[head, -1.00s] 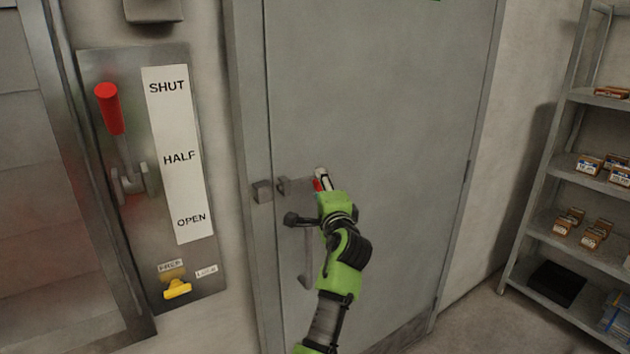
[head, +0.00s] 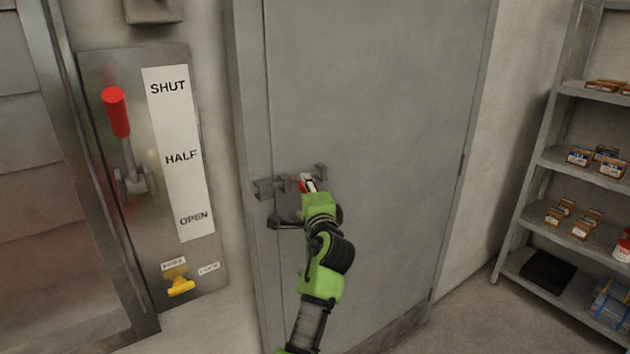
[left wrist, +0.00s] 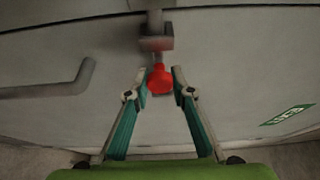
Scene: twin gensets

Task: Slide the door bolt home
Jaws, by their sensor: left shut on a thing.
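The door bolt (head: 291,183) is a grey bar in brackets on the grey door (head: 385,120). Its left end reaches the keeper (head: 263,190) on the frame side; how deep it sits inside is hard to tell. My left gripper (head: 308,184) is shut on the bolt's red knob, which shows between the fingertips in the left wrist view (left wrist: 160,79). The fingers partly hide the knob in the head view. A grey bracket (left wrist: 156,43) stands just beyond the knob. My right gripper is not in view.
A door handle (head: 287,222) sits just below the bolt, close to my left wrist. At left is a panel with a red lever (head: 116,112) and a yellow knob (head: 180,284). Shelves (head: 560,160) with small boxes stand at right.

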